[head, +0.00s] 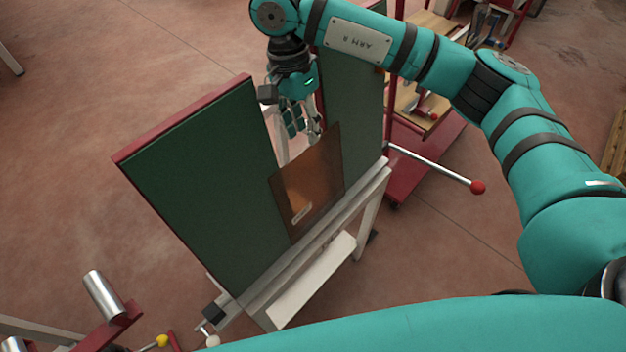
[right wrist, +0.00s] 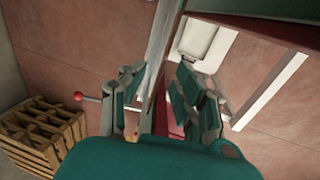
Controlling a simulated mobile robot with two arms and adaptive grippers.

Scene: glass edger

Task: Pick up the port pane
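An amber-brown pane (head: 312,180) stands on edge on the pale rail of a stand, with a small white label low on its face. My right gripper (head: 301,130) reaches down from above, its fingers close to the pane's upper edge. In the right wrist view the two finger sets of that gripper (right wrist: 158,85) are spread apart, with a narrow grey upright strip between them. I cannot tell whether that strip is the pane edge-on or part of the stand, nor whether the fingers touch it. My left gripper is out of view.
Tall green panels (head: 205,180) rise on both sides of the pane. A bar with a red ball end (head: 478,187) sticks out at right, by a red cart (head: 425,160). A metal cylinder (head: 103,295) lies lower left. A wooden crate (right wrist: 40,130) stands in the wrist view.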

